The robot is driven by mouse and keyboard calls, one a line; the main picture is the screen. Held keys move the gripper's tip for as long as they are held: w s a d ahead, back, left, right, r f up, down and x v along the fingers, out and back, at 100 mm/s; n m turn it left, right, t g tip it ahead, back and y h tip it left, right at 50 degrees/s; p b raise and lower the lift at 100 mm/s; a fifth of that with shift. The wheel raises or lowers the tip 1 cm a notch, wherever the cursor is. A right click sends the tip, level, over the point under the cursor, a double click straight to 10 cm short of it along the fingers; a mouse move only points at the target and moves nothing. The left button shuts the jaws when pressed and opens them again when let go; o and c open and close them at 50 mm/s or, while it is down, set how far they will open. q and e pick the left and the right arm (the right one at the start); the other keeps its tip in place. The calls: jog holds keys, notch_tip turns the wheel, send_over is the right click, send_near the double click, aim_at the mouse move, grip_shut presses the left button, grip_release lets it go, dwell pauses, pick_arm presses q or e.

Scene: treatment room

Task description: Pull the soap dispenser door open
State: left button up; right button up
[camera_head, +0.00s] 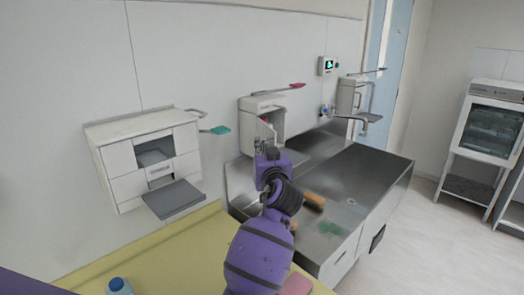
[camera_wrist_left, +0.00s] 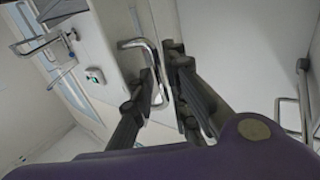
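The soap dispenser (camera_head: 249,105) appears to be the white wall box in the middle of the head view, above the left end of the steel counter. My left gripper (camera_head: 259,146) is in front of its lower part and partly hides it. In the left wrist view, a bent metal handle (camera_wrist_left: 154,62) stands out from a pale surface. My left gripper (camera_wrist_left: 164,72) is open, with its dark fingers on either side of the handle's bar; I cannot tell whether they touch it. How far the door stands open is unclear. My right gripper is not in view.
A steel counter (camera_head: 375,172) lies below, with an orange-brown object (camera_head: 314,200) on it. A white cabinet (camera_head: 122,186) with a grey tray hangs at left. Another wall dispenser (camera_head: 347,96) and a control box (camera_head: 326,66) are farther right. A yellow worktop (camera_head: 190,250) is in front.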

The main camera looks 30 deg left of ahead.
pick_arm(q)
jog(key=shift+w+a, duration=0.2)
grip_shut()
dwell(0.3)
